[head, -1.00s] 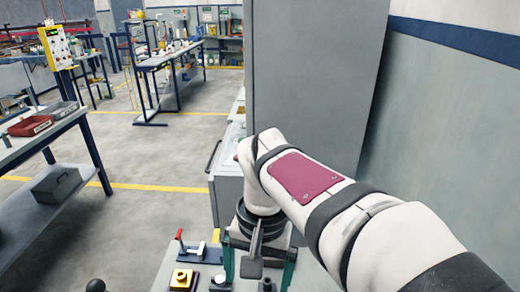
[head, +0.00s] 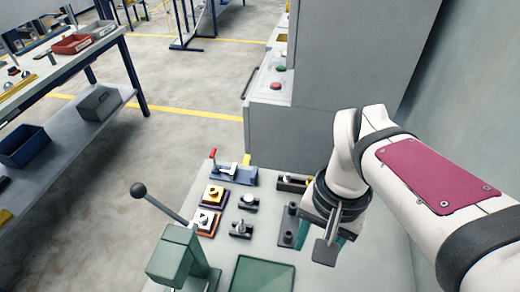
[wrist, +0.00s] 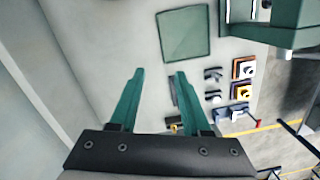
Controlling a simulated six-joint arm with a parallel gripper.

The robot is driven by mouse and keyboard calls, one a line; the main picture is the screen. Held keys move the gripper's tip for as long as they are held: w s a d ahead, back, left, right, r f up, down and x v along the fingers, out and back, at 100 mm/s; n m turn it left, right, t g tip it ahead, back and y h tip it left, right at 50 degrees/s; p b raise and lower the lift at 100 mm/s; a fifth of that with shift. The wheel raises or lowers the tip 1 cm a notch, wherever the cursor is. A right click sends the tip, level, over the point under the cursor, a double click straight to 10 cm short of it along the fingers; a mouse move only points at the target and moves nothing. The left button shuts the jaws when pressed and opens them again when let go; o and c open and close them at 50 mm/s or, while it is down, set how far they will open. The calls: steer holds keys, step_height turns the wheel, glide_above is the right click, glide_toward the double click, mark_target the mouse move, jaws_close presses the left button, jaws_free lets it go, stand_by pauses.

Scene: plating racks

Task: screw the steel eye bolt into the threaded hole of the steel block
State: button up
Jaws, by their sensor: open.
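My gripper (wrist: 160,72) is open in the wrist view, with two green fingers apart and nothing between them. In the head view my gripper (head: 322,238) hangs over the right side of the bench, right of the small parts. Two small dark holders with pale metal pieces, a rear one (head: 248,203) and a front one (head: 240,229), stand mid-bench. They also show right of the fingers in the wrist view, as the upper one (wrist: 212,74) and lower one (wrist: 213,97). The pieces are too small to tell which is the eye bolt or the steel block.
A green press (head: 176,255) with a raised lever stands front left. A green tray (head: 263,276) lies at the front. A dark plate with posts (head: 288,226) lies near my gripper.

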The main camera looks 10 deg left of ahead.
steer(key=w+a+n+h, duration=0.1)
steer(key=w+a+n, duration=0.1)
steer(key=w+a, duration=0.45)
steer(key=n+t+h, duration=0.1)
steer(key=n+h, duration=0.1)
glide_toward(241, 227)
steer(key=x, duration=0.5)
steer(key=w+x, duration=0.1)
steer(key=x, duration=0.2)
steer(key=shift+w+a+f, duration=0.1)
steer(key=shift+a+f, duration=0.05)
steer(key=shift+a, duration=0.05)
jaws_close()
